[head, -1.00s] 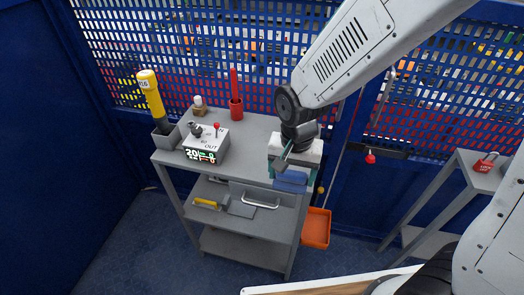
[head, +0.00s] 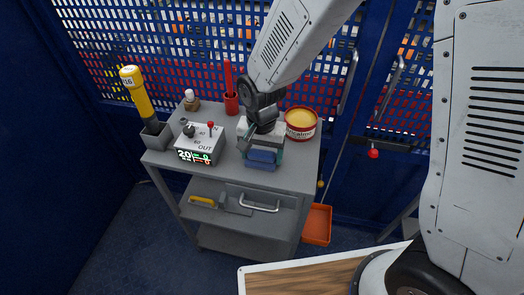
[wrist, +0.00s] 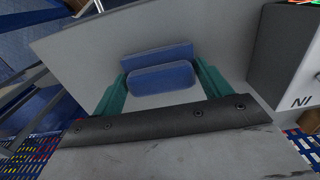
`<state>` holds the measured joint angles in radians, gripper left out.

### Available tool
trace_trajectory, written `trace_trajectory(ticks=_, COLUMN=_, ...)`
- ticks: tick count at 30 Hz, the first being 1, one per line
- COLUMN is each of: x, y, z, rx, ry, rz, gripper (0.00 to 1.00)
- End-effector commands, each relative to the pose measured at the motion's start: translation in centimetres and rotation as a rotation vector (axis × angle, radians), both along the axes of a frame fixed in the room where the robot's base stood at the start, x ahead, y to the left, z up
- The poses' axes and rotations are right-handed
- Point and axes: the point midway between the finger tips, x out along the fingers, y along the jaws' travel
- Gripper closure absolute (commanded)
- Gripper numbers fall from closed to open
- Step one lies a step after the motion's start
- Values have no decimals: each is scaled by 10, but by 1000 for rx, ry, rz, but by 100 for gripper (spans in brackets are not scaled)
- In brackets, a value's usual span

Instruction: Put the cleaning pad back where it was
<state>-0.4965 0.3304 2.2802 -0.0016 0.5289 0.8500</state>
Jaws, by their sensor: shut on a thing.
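The blue cleaning pad (head: 263,159) is between the teal fingers of my gripper (head: 262,152), near the front edge of the grey cart top (head: 225,168). In the wrist view, the pad (wrist: 162,77) shows as two blue bands between the fingertips of my gripper (wrist: 160,82), with bare grey cart top (wrist: 85,50) around it. My gripper is shut on the pad. My wrist hides part of the pad from the head view. I cannot tell whether the pad touches the cart top.
A control box (head: 197,157) with a lit display stands to the left. A yellow-topped tool (head: 136,95) stands in a grey holder at far left. A red cup (head: 232,104) and small bottle (head: 191,102) are behind. A round tin (head: 301,123) is behind right. An orange bin (head: 316,225) hangs right.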

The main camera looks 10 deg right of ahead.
Motion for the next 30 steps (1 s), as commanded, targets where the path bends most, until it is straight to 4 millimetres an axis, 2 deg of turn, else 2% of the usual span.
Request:
trace_trajectory(ticks=5, x=-1, y=1, z=-1, rx=0, ry=0, rz=1, gripper=45)
trace_trajectory(ticks=6, x=-1, y=1, z=-1, rx=-1, ry=1, rz=2, gripper=12)
trace_trajectory(ticks=7, x=-1, y=1, z=-1, rx=-1, ry=1, rz=2, gripper=4)
trace_trajectory(ticks=8, x=-1, y=1, z=-1, rx=-1, ry=1, rz=2, gripper=2)
trace_trajectory(ticks=16, x=-1, y=2, z=0, rx=0, ry=0, rz=4, gripper=2)
trace_trajectory(ticks=20, x=0, y=2, z=10, rx=1, ry=-1, rz=4, gripper=2)
trace_trajectory(ticks=30, x=0, y=2, z=79, rx=1, ry=-5, rz=3, gripper=2)
